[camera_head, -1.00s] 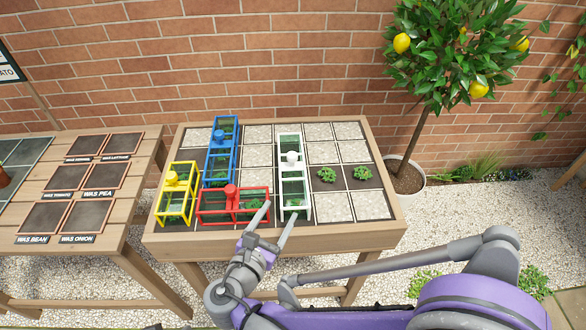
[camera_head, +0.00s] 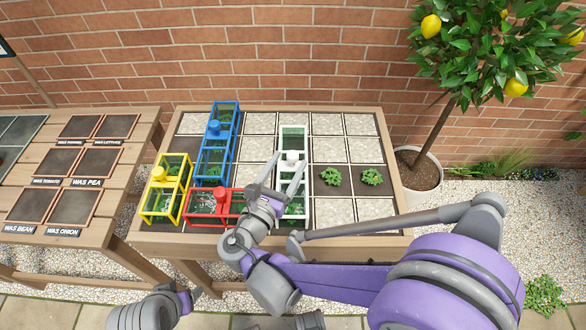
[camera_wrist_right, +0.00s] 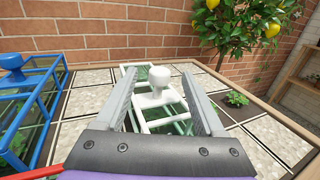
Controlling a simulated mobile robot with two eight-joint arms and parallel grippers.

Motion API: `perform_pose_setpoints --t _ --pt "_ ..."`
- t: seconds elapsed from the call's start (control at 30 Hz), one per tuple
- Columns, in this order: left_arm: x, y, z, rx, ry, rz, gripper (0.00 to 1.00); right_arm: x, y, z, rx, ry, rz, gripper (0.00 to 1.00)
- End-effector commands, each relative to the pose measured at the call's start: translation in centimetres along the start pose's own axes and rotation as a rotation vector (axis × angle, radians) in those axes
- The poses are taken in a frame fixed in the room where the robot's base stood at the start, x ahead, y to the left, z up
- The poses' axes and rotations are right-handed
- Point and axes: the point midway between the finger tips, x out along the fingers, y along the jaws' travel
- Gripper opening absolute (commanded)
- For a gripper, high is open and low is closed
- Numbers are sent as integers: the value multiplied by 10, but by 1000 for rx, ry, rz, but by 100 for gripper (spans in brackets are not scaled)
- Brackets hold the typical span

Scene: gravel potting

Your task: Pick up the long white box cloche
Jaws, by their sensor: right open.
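The long white box cloche (camera_head: 282,134) is a white frame with clear green-tinted panes and a white round knob on top. It stands upright on the raised tray table, right of the red and blue cloches. My right gripper (camera_head: 287,160) is open, with its fingers close to the knob. In the right wrist view the white cloche (camera_wrist_right: 150,128) lies ahead between the open fingers of my right gripper (camera_wrist_right: 164,92). The knob shows between the fingertips; I cannot tell if they touch it. Part of my left arm shows at the bottom left, its fingers unclear.
A blue cloche (camera_head: 229,118), a red cloche (camera_head: 201,220) and a yellow cloche (camera_head: 150,205) stand to the left on the table (camera_head: 380,238). Small plants (camera_head: 331,176) grow in cells to the right. A potted lemon tree (camera_head: 428,150) stands right of the table.

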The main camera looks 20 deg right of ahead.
Motion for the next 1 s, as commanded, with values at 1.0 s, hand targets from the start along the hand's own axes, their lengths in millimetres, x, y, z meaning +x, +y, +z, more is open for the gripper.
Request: perform_pose_setpoints --t 1.0 --pt "3 0 1 0 -1 0 66 66 0 0 1 0 1 33"
